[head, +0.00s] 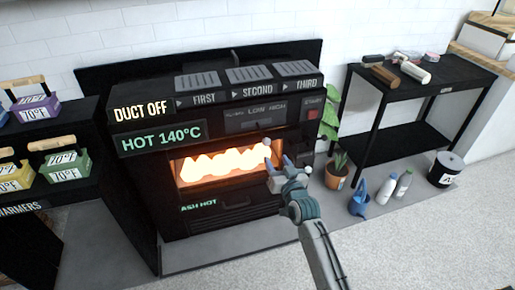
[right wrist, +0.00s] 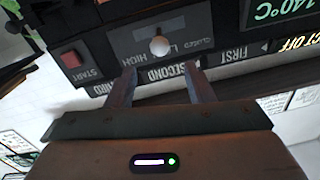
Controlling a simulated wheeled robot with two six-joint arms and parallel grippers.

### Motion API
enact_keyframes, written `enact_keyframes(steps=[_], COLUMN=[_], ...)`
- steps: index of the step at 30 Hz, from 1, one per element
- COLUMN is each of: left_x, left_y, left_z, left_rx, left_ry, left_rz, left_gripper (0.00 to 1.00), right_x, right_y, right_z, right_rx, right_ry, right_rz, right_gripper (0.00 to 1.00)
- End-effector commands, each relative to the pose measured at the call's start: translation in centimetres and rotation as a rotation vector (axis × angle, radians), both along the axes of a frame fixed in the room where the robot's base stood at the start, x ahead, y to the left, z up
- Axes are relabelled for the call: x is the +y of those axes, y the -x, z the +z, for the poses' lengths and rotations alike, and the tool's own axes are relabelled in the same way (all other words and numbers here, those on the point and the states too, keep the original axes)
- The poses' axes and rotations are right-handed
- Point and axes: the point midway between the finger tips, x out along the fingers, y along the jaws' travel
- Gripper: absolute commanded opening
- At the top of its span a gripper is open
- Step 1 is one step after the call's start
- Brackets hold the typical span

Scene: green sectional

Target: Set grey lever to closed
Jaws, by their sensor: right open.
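The grey lever shows as a pale round knob (head: 266,142) on the front of the black stove, below its LOW and HIGH labels. In the right wrist view the knob (right wrist: 159,46) stands out from a dark panel marked CLOSED, LOW and HIGH, appearing near LOW and HIGH. Its exact setting and its stem are not clear. My right gripper (head: 276,162) is open and empty, just below the knob in the head view. In the right wrist view its fingers (right wrist: 162,82) straddle the line to the knob, which lies beyond the tips. My left gripper is not in view.
The glowing firebox window (head: 222,168) is close to the left of my right gripper. A red START button (head: 313,114) sits to the right on the stove.

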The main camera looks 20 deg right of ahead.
Motion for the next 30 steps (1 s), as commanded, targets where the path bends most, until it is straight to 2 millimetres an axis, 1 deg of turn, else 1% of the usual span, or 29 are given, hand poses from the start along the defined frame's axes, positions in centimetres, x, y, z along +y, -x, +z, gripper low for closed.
enact_keyframes(steps=[5, 12, 15, 18, 21, 24, 30], left_x=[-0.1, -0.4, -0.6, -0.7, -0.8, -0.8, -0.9], left_y=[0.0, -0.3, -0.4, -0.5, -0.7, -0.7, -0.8], left_z=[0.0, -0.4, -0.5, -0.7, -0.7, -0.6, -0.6], left_rx=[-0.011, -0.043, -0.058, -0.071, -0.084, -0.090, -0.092], left_ry=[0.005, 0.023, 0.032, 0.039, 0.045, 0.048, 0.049], left_rz=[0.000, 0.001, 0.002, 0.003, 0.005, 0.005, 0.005], left_gripper=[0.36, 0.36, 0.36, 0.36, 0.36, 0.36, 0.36], right_x=[0.1, 0.4, 0.5, 0.5, 0.6, 0.6, 0.6], right_y=[-1.9, -6.5, -8.2, -9.4, -10.2, -10.6, -10.7], right_z=[0.2, 0.1, 0.1, 0.1, 0.1, 0.1, 0.1], right_rx=[-0.005, -0.003, -0.003, -0.002, -0.002, -0.001, -0.001], right_ry=[-0.001, -0.002, -0.001, -0.001, -0.001, -0.001, -0.001], right_rz=[0.000, -0.001, -0.001, 0.000, 0.000, 0.000, 0.000], right_gripper=[0.48, 0.48, 0.48, 0.48, 0.48, 0.48, 0.48])
